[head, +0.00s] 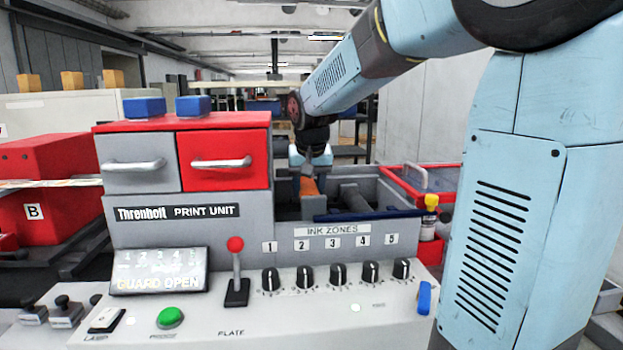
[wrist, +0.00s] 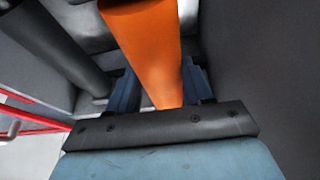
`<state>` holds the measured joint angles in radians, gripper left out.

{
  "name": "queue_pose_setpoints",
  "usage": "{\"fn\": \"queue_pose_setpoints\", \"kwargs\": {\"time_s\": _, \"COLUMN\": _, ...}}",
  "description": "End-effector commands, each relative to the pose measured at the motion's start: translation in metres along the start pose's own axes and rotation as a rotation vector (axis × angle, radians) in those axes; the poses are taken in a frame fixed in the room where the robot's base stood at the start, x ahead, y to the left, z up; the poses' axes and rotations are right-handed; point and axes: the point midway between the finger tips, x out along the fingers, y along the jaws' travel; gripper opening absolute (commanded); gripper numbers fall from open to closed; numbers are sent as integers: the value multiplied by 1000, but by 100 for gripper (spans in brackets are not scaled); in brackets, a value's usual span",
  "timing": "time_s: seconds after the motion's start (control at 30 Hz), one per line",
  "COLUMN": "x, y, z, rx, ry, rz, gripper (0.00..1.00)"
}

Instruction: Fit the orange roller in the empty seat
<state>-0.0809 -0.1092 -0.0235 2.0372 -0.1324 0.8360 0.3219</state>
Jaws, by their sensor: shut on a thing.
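The orange roller (wrist: 150,50) is between the fingers of my gripper (wrist: 160,88) in the wrist view, running up and away from the palm. In the head view a short piece of the orange roller (head: 309,187) shows below my gripper (head: 312,170), inside the grey bay of the print unit (head: 290,235). My gripper is shut on the roller. A dark grey roller (wrist: 62,45) lies to the left in the wrist view; a grey roller also shows in the head view (head: 354,197). The roller's ends and the empty seat cannot be made out.
A dark blue bar (head: 370,215) runs along the bay's front edge. A red-rimmed tray (head: 440,178) and a yellow-capped bottle (head: 430,218) are at the right. Knobs (head: 339,273) and a red-topped lever (head: 236,270) line the front panel.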

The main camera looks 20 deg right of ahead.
Motion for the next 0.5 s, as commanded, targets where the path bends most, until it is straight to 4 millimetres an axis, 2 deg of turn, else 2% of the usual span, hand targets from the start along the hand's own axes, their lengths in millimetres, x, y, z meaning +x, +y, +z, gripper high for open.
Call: {"fn": "queue_pose_setpoints", "kwargs": {"time_s": 0.5, "x": 32, "y": 0, "z": 13, "rx": -1, "ry": 1, "rz": 0, "gripper": 0}}
